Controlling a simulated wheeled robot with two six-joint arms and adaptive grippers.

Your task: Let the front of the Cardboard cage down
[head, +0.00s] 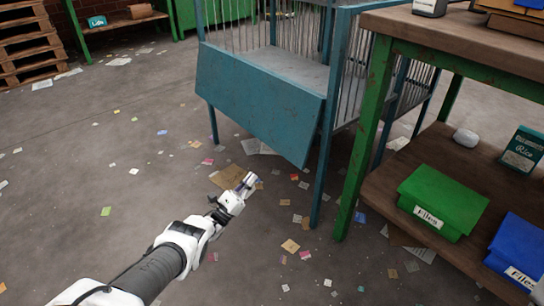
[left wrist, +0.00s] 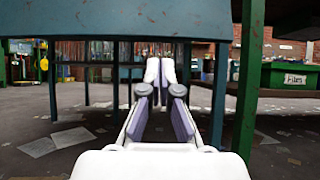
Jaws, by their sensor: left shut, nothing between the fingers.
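The teal cage (head: 275,70) stands on legs at the centre top of the head view, its front opening clear onto the bare floor inside. Its teal front panel (head: 260,105) hangs down and slants outward below the level of the cage floor. No label can be read on it. My left gripper (head: 248,181) is low in front of the panel, apart from it, shut and empty. In the left wrist view my left gripper (left wrist: 160,75) points under a wide teal surface (left wrist: 100,22), seemingly the panel. My right gripper is out of view.
A green-legged workbench (head: 380,110) stands close to the cage's right. Its lower shelf holds a green Files bin (head: 440,200), a blue Files bin (head: 520,255) and a Rice box (head: 522,150). Pallets (head: 25,45) stand far left. The floor at left is open, with scattered paper scraps.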

